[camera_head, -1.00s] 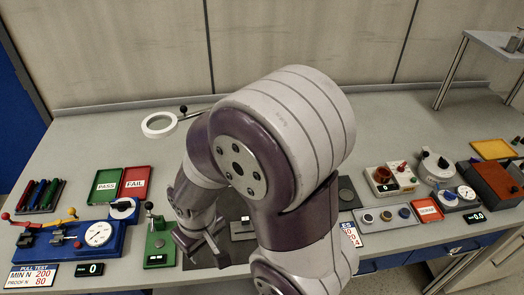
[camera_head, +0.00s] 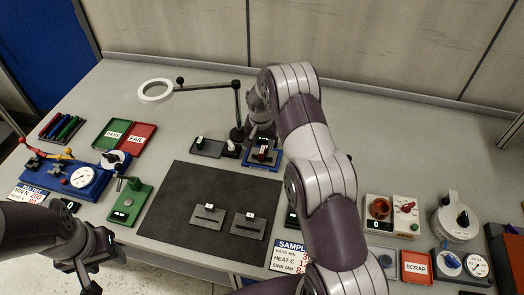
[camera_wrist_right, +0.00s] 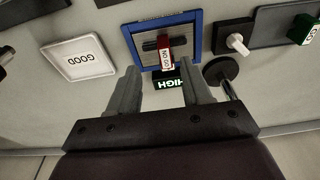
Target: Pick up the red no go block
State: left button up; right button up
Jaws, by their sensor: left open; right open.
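The red no go block (camera_wrist_right: 166,52) stands in a blue-framed fixture (camera_wrist_right: 139,31) in the right wrist view, its "NO GO" label facing the camera. My right gripper (camera_wrist_right: 160,92) is open, with its two fingers on either side of and short of the block, not touching it. In the head view the blue fixture (camera_head: 262,155) shows near the back of the bench, and my right gripper (camera_head: 262,128) is just above it, partly hidden by its own arm. My left gripper (camera_head: 86,275) is open and empty at the lower left, by the bench's front edge.
A white GOOD pad (camera_wrist_right: 77,57) is on one side. A white-handled piece (camera_wrist_right: 238,44) and a green block (camera_wrist_right: 303,29) stand on the other. A lamp post (camera_head: 238,110) rises beside my right gripper. A dark mat (camera_head: 180,205) lies in front.

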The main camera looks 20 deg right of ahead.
aim_at(262, 150)
jog(key=f, duration=0.1)
jog(key=w+d+f, duration=0.1)
jog(key=shift+f+p, duration=0.3)
jog(key=f, duration=0.1)
jog(key=f+p, duration=0.2)
jog(key=shift+w+a+f, duration=0.25)
jog(key=shift+w+f, duration=0.05)
jog(key=shift+w, duration=0.1)
jog(key=shift+f, duration=0.3)
jog(key=shift+w+d+f, duration=0.15)
jog(key=shift+f, duration=0.05)
jog(key=c, duration=0.9)
pick_arm(q)
jog(key=r, duration=0.3)
jog(key=shift+w+d, duration=0.3)
jog(key=shift+w, duration=0.05)
pick_arm(e)
jog(key=shift+r, duration=0.1)
grip_shut()
